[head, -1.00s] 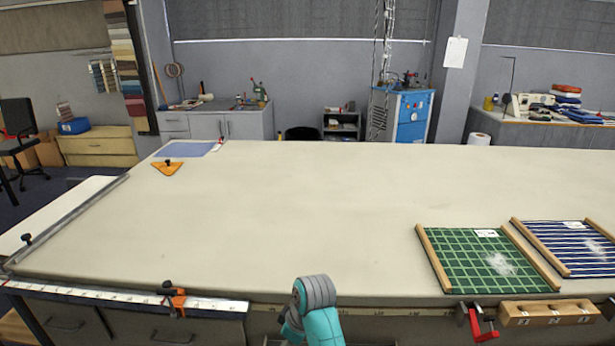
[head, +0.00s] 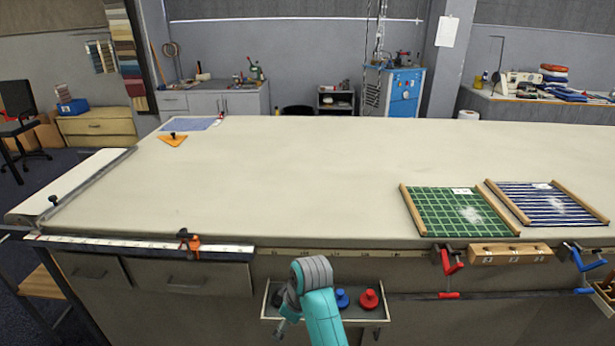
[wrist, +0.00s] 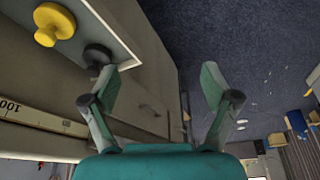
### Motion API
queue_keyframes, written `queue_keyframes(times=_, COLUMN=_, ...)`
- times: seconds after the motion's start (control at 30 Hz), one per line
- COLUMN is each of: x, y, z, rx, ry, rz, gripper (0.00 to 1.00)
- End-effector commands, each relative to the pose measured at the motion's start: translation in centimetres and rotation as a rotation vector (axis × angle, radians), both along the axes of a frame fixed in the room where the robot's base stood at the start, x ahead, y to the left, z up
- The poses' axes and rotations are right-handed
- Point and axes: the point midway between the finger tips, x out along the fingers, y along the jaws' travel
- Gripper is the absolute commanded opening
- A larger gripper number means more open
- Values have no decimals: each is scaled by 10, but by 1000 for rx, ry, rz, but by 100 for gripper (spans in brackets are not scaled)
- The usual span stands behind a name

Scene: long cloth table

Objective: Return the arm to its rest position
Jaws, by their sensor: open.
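My teal and grey arm (head: 318,300) is folded low in front of the table's front edge in the head view. My gripper (wrist: 158,80) shows in the wrist view with its two fingers spread wide apart. Nothing is between them; dark floor and a drawer front show beyond. The left finger is close in the picture to a dark knobbed weight at the tray's edge; I cannot tell whether they touch. In the head view the gripper is mostly hidden by the arm.
A small tray (head: 377,314) below the table edge holds a blue weight (head: 342,298) and a red weight (head: 369,299); a yellow weight (wrist: 54,24) shows in the wrist view. Red clamp (head: 448,262) and blue clamp (head: 584,258) hang off the front edge. The cloth table (head: 270,180) is largely clear.

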Motion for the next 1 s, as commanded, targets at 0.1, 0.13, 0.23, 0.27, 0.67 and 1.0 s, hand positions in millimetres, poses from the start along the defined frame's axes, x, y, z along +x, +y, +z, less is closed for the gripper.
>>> queue_keyframes(times=0.1, x=-4, y=-5, z=-11, rx=5, ry=-9, rz=-21, gripper=86)
queue_keyframes(times=0.13, x=-5, y=-6, z=-13, rx=5, ry=-11, rz=-25, gripper=86)
queue_keyframes(times=0.23, x=-9, y=-10, z=-23, rx=11, ry=-22, rz=-46, gripper=86)
queue_keyframes(times=0.27, x=-10, y=-12, z=-26, rx=13, ry=-25, rz=-52, gripper=86)
queue_keyframes(times=0.67, x=-46, y=-45, z=-87, rx=52, ry=-101, rz=-199, gripper=86)
queue_keyframes(times=1.0, x=-120, y=-101, z=-149, rx=119, ry=-234, rz=-419, gripper=86)
